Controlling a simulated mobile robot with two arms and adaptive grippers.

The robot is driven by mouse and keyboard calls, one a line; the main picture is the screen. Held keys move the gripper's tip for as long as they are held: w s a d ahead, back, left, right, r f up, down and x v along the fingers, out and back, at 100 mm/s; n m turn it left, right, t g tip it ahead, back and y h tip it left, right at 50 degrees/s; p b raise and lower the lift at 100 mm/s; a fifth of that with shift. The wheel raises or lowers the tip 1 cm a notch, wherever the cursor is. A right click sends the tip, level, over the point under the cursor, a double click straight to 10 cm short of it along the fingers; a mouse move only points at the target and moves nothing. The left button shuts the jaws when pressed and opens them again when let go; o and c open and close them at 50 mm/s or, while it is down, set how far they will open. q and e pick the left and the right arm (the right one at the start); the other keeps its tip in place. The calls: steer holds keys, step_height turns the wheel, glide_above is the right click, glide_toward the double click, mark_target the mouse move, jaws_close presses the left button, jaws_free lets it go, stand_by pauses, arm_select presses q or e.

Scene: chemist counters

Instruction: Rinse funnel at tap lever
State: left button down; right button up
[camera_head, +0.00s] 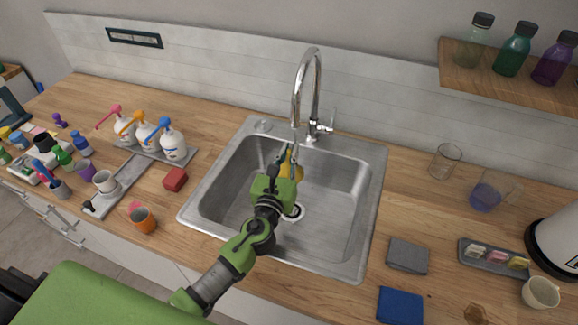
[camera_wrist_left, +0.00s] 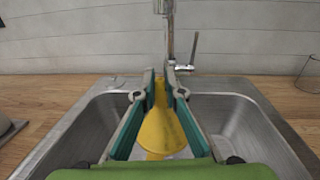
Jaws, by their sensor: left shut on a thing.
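A yellow funnel (camera_head: 298,172) is held over the sink (camera_head: 340,225), below the tap spout. In the left wrist view the funnel (camera_wrist_left: 160,132) has its narrow end up between the fingertips and its wide part toward the camera. My left gripper (camera_head: 288,158) is shut on it. It also shows in the left wrist view (camera_wrist_left: 160,88), with a green finger on each side of the funnel. The chrome tap (camera_head: 296,95) arches over the sink. Its lever (camera_head: 332,122) stands up at the right of the tap base. I cannot tell whether water runs. My right gripper is out of view.
Left of the sink stand several wash bottles (camera_head: 172,146) on a tray, a red block (camera_head: 175,179) and an orange cup (camera_head: 143,219). At the right are a clear beaker (camera_head: 445,162), a grey cloth (camera_head: 408,256) and a blue cloth (camera_head: 400,305). A wooden shelf (camera_head: 480,92) holds bottles.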

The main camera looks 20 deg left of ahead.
arm_select(q)
steer(key=s+d, duration=0.2)
steer(key=s, duration=0.5)
steer(key=shift+s+d, duration=0.3)
stand_by(0.4)
stand_by(1.0)
steer(key=s+d+r+p, duration=0.1)
steer(key=s+r+p, duration=0.2)
steer(key=s+r, duration=0.1)
steer(key=shift+s+d, duration=0.25)
steer(key=shift+s, duration=0.15)
stand_by(0.4)
